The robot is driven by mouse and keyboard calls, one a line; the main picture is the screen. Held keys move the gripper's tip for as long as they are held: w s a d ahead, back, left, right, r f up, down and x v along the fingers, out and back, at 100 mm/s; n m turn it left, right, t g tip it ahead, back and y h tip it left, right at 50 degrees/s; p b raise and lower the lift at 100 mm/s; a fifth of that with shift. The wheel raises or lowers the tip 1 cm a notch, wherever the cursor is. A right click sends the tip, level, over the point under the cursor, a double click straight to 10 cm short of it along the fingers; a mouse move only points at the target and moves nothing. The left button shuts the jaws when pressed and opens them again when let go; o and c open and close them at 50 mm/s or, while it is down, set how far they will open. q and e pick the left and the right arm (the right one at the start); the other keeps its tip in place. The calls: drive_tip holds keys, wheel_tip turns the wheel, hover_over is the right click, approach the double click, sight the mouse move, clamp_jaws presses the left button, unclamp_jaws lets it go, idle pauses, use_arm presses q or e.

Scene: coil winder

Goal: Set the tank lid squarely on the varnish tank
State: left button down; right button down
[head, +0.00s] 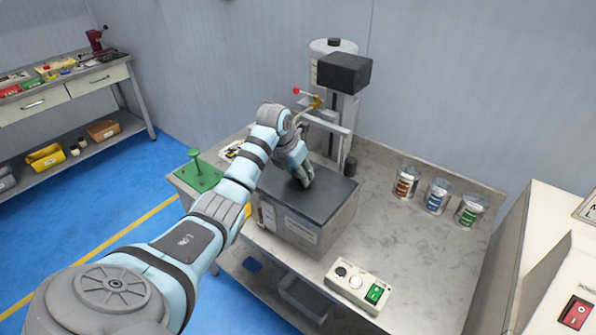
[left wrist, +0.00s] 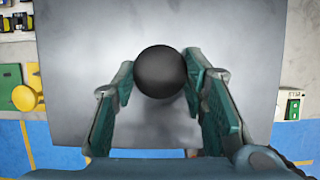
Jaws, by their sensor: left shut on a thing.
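The tank lid (head: 325,203) is a flat dark grey plate at the top of the varnish tank (head: 338,222), a grey metal box on the bench. The lid's edges look roughly in line with the tank's walls; I cannot tell whether a small gap lies between them. My left gripper (head: 303,180) reaches down over the lid and is shut on its round black knob. In the left wrist view the knob (left wrist: 160,72) sits between the two fingers, with the lid's grey plate (left wrist: 240,30) below. The fingers partly hide the knob in the head view. My right gripper does not show.
A column machine with a black head (head: 344,73) stands behind the tank. A control box (head: 358,286) with a green switch lies in front. Several cans (head: 437,196) stand at the right. A green stand (head: 198,176) is at the left. The bench between tank and cans is clear.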

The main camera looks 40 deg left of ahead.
use_arm(q)
drive_tip(key=shift+f, duration=0.25)
drive_tip(key=c, duration=0.9)
unclamp_jaws()
drive_tip(key=v, duration=1.2)
drive_tip(key=shift+s+d, duration=0.1)
